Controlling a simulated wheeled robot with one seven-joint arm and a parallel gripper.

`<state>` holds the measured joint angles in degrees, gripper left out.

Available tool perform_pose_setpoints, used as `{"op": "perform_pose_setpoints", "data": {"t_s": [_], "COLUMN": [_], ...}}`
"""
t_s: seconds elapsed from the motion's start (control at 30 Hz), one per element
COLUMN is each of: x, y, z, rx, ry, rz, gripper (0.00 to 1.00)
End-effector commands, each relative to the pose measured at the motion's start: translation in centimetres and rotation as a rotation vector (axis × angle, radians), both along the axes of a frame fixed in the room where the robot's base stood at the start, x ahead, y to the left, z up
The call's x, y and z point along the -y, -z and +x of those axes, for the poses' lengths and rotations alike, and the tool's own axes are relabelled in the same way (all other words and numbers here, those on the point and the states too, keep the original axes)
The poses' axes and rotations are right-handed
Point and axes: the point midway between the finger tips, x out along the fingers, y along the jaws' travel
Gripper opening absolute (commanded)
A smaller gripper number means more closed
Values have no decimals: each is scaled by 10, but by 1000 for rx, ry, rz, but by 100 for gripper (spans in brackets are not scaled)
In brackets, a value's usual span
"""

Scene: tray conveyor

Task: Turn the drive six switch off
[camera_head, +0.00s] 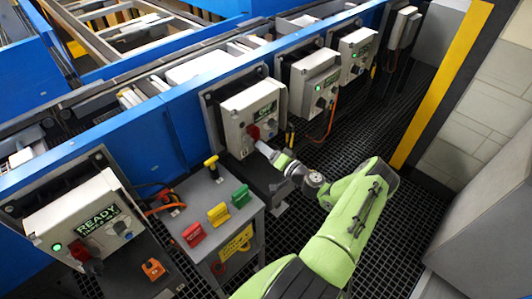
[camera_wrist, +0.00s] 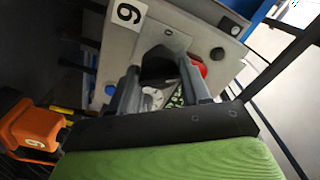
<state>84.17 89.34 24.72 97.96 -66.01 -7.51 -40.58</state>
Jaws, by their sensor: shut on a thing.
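The drive box (camera_head: 236,118) is a pale grey cabinet on the blue conveyor side, with a small green display whose text I cannot read clearly. A red switch handle (camera_head: 253,131) sits on its front. My gripper (camera_head: 262,147) reaches it from the lower right. In the wrist view my gripper (camera_wrist: 158,92) is shut on the switch, its fingers either side of a dark part. Some red of the switch handle (camera_wrist: 199,72) shows beside the right finger; the rest is hidden. A white number label (camera_wrist: 129,13), a turned 6 or 9, is on the box.
A grey stand (camera_head: 208,195) with red, yellow and green tags is left of my arm. A box reading READY (camera_head: 85,222) is at lower left; more boxes (camera_head: 314,80) stand right. An orange device (camera_wrist: 32,128) is at left in the wrist view.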

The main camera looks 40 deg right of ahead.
Motion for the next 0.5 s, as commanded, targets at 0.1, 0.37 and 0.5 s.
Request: {"op": "perform_pose_setpoints", "data": {"t_s": [0.1, 0.37, 0.5], "x": [0, 0, 0], "y": [4, 4, 5], "z": [0, 0, 0], "rx": [0, 8, 10], "ry": [-1, -2, -1], "rz": [-109, -357, -489], "gripper": [17, 17, 17]}}
